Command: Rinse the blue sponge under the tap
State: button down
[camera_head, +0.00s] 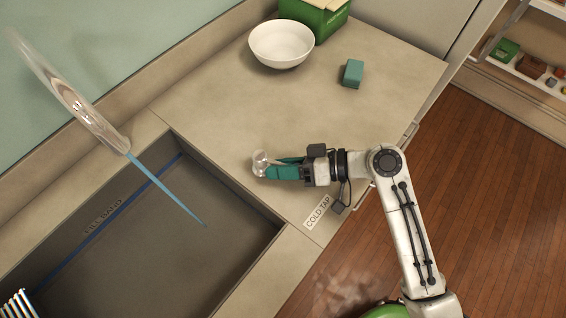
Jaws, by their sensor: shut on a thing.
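A small teal-blue block, looking like the sponge (352,74), lies on the counter right of the white bowl, well away from my gripper. The shiny tap spout (85,110) reaches over the sink from the upper left, and a thin blue stream (165,187) runs from it, ending above the sink floor. My gripper (268,167) has teal fingers and is shut on a shiny round knob (260,160) at the counter by the sink's right edge. A "COLD TAP" label (318,212) is nearby. The fingers partly hide the knob.
The sink (200,270) has a blue line marked "FILL BAND" on its wall. A white bowl (282,44) and a green box (318,18) stand at the back of the counter. A rack (15,304) shows at lower left. The counter between knob and bowl is clear.

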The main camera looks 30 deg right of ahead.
jog(key=c, duration=0.8)
grip_release()
jog(key=b+v, duration=0.1)
jog(key=v, duration=0.8)
jog(key=shift+s+d+b, duration=0.1)
jog(key=shift+d+b, duration=0.05)
jog(key=shift+b, duration=0.15)
jog(key=shift+s+d+r, duration=0.25)
jog(key=shift+s+d, duration=0.2)
jog(key=shift+d, duration=0.05)
jog(key=shift+o, duration=0.2)
